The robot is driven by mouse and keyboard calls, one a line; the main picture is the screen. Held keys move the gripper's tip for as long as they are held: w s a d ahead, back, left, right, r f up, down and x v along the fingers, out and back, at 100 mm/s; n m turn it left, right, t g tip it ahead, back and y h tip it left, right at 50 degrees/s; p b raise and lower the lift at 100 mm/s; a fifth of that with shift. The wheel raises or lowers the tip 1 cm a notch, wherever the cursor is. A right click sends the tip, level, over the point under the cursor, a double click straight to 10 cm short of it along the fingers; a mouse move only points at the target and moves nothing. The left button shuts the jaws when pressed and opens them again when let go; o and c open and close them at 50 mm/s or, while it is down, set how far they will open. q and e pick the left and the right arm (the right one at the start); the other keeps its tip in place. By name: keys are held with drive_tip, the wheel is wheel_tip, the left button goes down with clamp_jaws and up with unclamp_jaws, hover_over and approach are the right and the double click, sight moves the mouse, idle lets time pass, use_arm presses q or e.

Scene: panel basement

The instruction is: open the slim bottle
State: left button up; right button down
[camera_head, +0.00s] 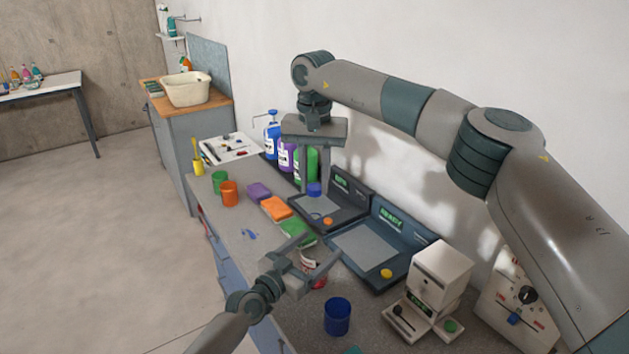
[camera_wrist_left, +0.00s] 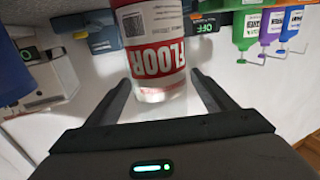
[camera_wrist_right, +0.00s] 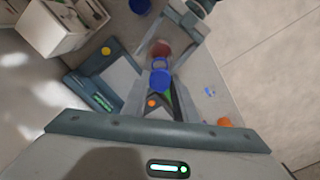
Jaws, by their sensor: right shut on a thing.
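A bottle with a red and white label reading FLOOR (camera_wrist_left: 158,50) stands between the fingers of my left gripper (camera_wrist_left: 160,80); the label looks upside down in the left wrist view. In the head view the bottle (camera_head: 313,276) is partly hidden by my left gripper (camera_head: 319,252), whose fingers are spread. My right gripper (camera_head: 315,187) points down, shut on a blue cap (camera_head: 314,190), which is apart from the bottle and well above the counter. The cap (camera_wrist_right: 160,80) also shows between the fingers in the right wrist view, with the reddish bottle (camera_wrist_right: 161,48) beyond it.
Two dark consoles (camera_head: 372,242) with lit displays stand behind the bottle. A blue cup (camera_head: 338,316) and a white machine (camera_head: 437,277) stand at the front right. Sponges (camera_head: 276,208), green and orange cups (camera_head: 229,193) and pump bottles (camera_head: 288,154) crowd the back.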

drive_tip(key=shift+f+b, duration=0.9)
use_arm(q)
drive_tip(key=v, duration=1.2)
